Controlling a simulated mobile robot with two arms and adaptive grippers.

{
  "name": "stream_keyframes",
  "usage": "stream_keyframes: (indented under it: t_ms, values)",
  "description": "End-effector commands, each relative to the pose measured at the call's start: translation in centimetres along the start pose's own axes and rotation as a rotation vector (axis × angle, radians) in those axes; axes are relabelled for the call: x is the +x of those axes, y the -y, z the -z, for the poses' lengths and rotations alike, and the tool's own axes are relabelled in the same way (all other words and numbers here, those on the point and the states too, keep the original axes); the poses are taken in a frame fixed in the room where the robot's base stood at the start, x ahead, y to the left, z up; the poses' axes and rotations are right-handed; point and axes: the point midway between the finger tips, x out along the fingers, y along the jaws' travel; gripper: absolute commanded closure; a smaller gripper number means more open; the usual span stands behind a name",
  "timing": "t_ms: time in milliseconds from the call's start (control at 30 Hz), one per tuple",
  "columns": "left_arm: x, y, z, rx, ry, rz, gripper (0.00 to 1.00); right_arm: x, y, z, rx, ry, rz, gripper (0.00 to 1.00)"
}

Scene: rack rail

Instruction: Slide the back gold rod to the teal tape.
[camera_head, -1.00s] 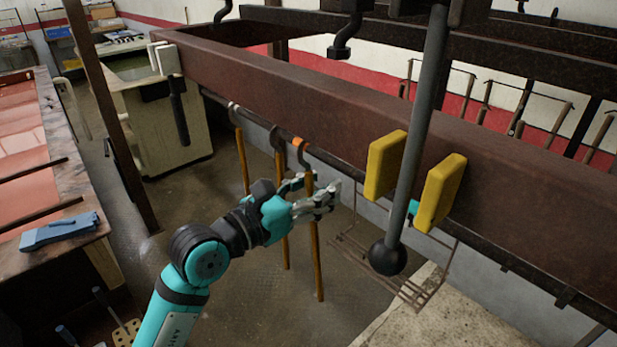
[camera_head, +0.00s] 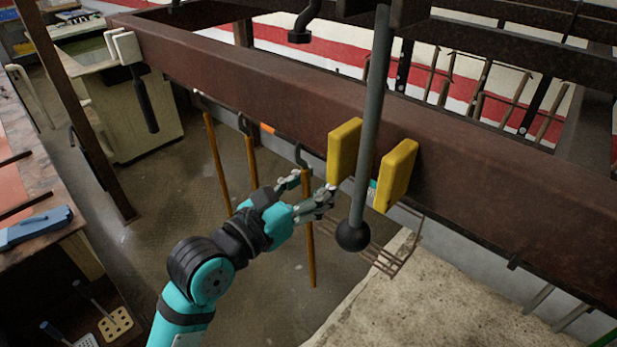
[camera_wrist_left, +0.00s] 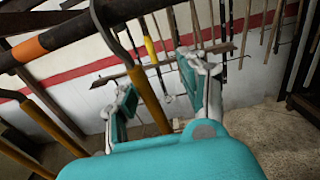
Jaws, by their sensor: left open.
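Three gold rods hang by dark hooks from the thin rail under the brown beam. The rightmost gold rod (camera_head: 309,255) hangs between the orange tape (camera_head: 267,128) and the teal tape (camera_head: 373,188). My left gripper (camera_head: 307,193) is open around this rod. In the left wrist view the rod (camera_wrist_left: 148,100) passes between the two fingers (camera_wrist_left: 163,92), with its hook above on the rail. The middle rod (camera_head: 252,165) and the leftmost rod (camera_head: 218,165) hang left of the orange tape. My right gripper is not in view.
Two yellow blocks (camera_head: 397,175) sit on the beam (camera_head: 270,90) close to the teal tape. A grey bar with a black ball (camera_head: 352,236) hangs in front. A wire basket (camera_head: 385,255) is below. White blocks (camera_head: 127,47) and a black handle are at the far left.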

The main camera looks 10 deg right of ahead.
Motion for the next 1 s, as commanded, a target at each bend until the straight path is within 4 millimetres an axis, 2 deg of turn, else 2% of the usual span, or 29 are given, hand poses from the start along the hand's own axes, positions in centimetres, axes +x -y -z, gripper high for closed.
stream_keyframes:
  t_ms: [333,1000]
  values:
    - [0.0,0.4,0.0,-0.001,0.000,0.002,0.58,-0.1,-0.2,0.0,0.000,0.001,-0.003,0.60]
    - [0.0,5.0,-0.1,-0.002,0.001,0.001,0.58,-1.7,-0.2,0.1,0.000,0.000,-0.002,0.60]
